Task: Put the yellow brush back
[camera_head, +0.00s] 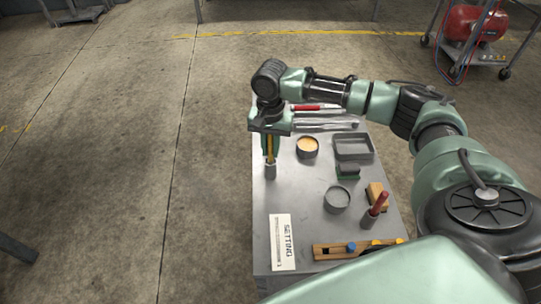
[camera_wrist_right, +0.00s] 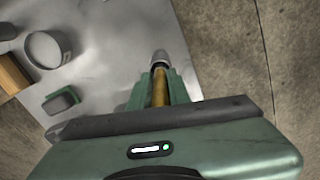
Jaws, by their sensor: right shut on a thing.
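My right gripper (camera_head: 270,150) is shut on the yellow brush (camera_head: 270,146), pointing down over the left edge of the grey table (camera_head: 300,205). The brush's yellow shaft also shows between the fingers in the right wrist view (camera_wrist_right: 160,86). A short grey cylinder (camera_head: 270,171) is at its lower end; I cannot tell whether it is the brush's own tip or a separate holder, nor whether it touches the table. A red-handled tool (camera_head: 380,203) stands upright in a small grey holder (camera_head: 368,221) at the right. My left gripper is out of view.
A wooden rack (camera_head: 330,251) with blue and yellow ends lies at the near edge, beside a white "SETTING" card (camera_head: 282,242).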

